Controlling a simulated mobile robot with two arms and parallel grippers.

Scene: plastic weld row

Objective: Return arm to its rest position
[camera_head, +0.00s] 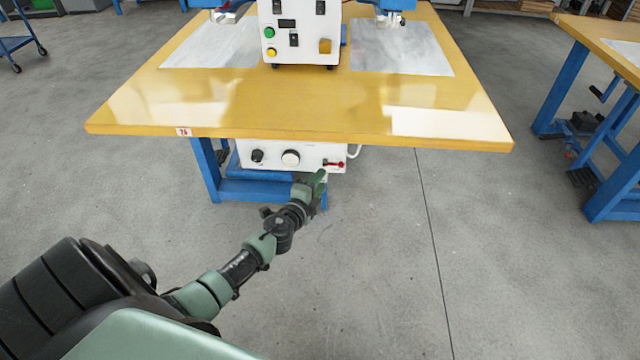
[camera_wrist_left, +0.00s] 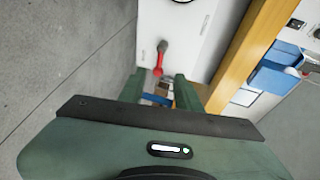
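My left arm reaches forward from the lower left in the head view, and its green gripper (camera_head: 318,178) is just below the front edge of the table. In the left wrist view the two fingers of this gripper (camera_wrist_left: 161,84) stand apart with nothing seen between them but background. A red-handled lever (camera_head: 335,164) on the white control box (camera_head: 278,155) is just beyond the fingertips. The lever (camera_wrist_left: 160,60) also shows in the wrist view, and I cannot tell whether the fingers touch it. My right gripper is not in view.
The yellow-topped worktable (camera_head: 290,118) overhangs the control box and gripper. Its blue leg frame (camera_head: 207,170) is close by. A white machine panel (camera_head: 300,35) stands on top. Another table (camera_head: 610,40) is at the right. The grey floor nearer me is clear.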

